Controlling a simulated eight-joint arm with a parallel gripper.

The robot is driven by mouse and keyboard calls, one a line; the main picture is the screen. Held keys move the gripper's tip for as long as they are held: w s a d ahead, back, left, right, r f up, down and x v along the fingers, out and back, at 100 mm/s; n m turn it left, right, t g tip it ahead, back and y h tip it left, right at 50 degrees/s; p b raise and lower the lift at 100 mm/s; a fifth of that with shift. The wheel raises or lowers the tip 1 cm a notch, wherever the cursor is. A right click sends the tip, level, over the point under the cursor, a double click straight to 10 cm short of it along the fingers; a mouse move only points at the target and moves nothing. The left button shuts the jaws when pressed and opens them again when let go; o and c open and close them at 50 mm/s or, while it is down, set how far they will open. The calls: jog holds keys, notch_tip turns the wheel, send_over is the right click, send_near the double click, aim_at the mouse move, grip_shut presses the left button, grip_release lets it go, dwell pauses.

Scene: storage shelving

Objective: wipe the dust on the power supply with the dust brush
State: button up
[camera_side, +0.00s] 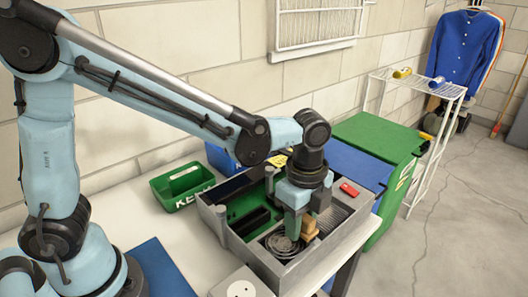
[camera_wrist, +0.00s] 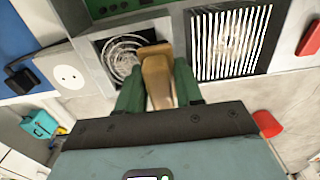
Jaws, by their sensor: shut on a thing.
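My gripper (camera_side: 300,222) is shut on the dust brush, whose tan wooden body (camera_side: 309,227) shows between the fingers. In the wrist view the brush (camera_wrist: 157,75) sits between the green fingers and points away from the camera. It is over the right part of a round, coiled fan grille (camera_wrist: 120,58), which also shows in the side view (camera_side: 281,244) and looks like the power supply. A pale grey smudge, perhaps dust, shows on the striped vent (camera_wrist: 228,42) to its right. The brush covers part of the grille, and I cannot tell whether its tip touches.
The open grey case (camera_side: 300,268) has raised walls around these parts, with a green board inside. A red item (camera_side: 349,189) lies on the case. A green caddy (camera_side: 181,186) stands on the white table, and a white socket box (camera_side: 241,286) is in front. A green bin (camera_side: 376,136) stands behind.

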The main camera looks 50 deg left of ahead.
aim_at(273, 254)
jog(key=shift+s, duration=3.5)
jog(key=shift+w+f, duration=0.15)
jog(key=shift+w, duration=3.45)
jog(key=shift+s+r, duration=0.1)
jog(key=shift+r, duration=4.3)
jog(key=shift+a, duration=0.1)
